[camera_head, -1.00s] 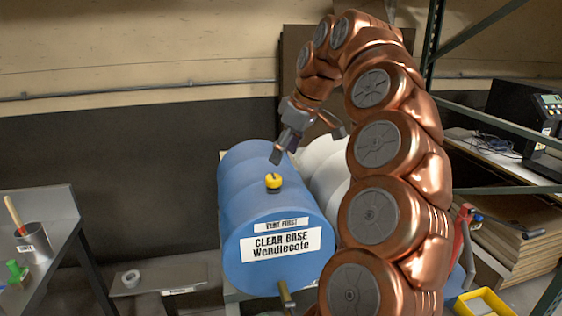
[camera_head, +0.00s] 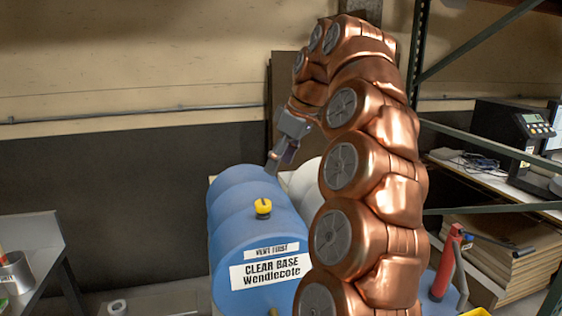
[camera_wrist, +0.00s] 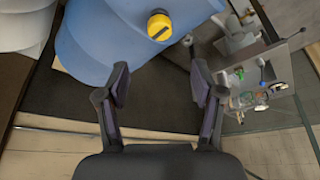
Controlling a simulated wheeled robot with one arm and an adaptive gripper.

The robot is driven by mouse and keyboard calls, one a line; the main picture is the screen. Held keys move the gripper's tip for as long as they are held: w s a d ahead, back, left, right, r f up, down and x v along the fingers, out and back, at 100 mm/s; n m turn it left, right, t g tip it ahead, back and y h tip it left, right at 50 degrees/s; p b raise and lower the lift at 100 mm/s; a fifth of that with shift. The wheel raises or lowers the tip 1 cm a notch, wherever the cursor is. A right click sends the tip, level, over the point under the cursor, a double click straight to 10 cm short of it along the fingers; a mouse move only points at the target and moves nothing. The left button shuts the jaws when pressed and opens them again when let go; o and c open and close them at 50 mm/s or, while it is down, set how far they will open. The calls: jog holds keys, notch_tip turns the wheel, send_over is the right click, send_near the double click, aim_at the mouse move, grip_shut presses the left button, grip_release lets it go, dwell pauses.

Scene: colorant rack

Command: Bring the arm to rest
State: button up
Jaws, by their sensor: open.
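My copper arm rises on the right of the head view and bends over at the top. My gripper (camera_head: 277,160) points down above the far end of the blue drum, apart from its yellow cap. In the wrist view my gripper (camera_wrist: 160,92) is open, with nothing between its fingers. The blue drum (camera_head: 228,235) lies on its side with labels reading "VENT FIRST" and "CLEAR BASE Wendlecote". The yellow cap (camera_head: 263,208) sits on top of the drum and also shows beyond the fingers in the wrist view (camera_wrist: 159,26).
A white drum (camera_head: 304,187) lies beside the blue one, partly hidden by my arm. A metal bench (camera_head: 35,240) stands at left. A green shelf frame (camera_head: 490,140) and a table with a scale (camera_head: 515,130) stand at right.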

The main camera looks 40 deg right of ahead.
dwell(0.3)
jog(key=s+a+f+g, duration=0.1)
jog(key=s+a+f, duration=0.1)
jog(key=a+f, duration=0.35)
jog(key=s+a+f+g, duration=0.1)
jog(key=s+a+f, duration=0.15)
jog(key=a, duration=0.55)
jog(key=s+a+f+g, duration=0.1)
jog(key=s+a+f, duration=0.2)
jog(key=a, duration=0.4)
jog(key=s+a+f+m+g, duration=0.1)
jog(key=s+a+f+m, duration=0.1)
jog(key=s+f, duration=0.6)
jog(key=s+a+f+m+g+h, duration=0.1)
jog(key=s+a+f+m+g, duration=0.1)
jog(key=s+f, duration=0.6)
jog(key=s+a, duration=0.1)
jog(key=s, duration=0.2)
jog(key=shift+a+f+h, duration=0.25)
jog(key=shift+f+h, duration=0.05)
jog(key=shift+f, duration=0.1)
